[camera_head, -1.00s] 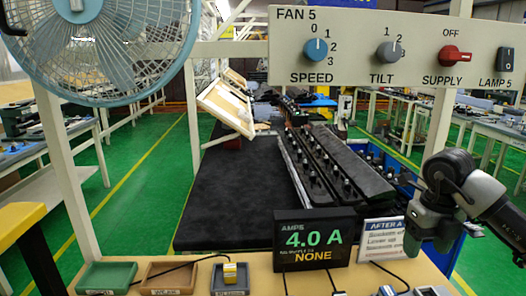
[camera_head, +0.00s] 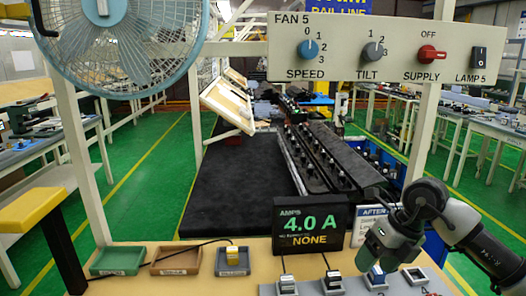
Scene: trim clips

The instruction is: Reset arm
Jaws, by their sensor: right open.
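My right gripper (camera_head: 392,248) hangs at the right, above the bench's right part, with its arm coming in from the right edge. It is open, with nothing seen between its fingers. It covers part of a white printed sign (camera_head: 368,226). My left gripper is not in view. Below the right gripper, a grey plate (camera_head: 408,285) with several dark and light clips and numbers lies at the bench's front edge. A fan panel (camera_head: 388,63) with a blue speed knob, a grey tilt knob, a red supply knob and a lamp switch hangs above.
A black display (camera_head: 310,228) reading 4.0 A and NONE stands on the bench. Green (camera_head: 117,260), brown (camera_head: 176,261) and grey (camera_head: 232,272) trays sit left of it; a yellow block lies in the grey one. A blue fan (camera_head: 118,40) hangs upper left. A dark belt (camera_head: 225,185) lies behind.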

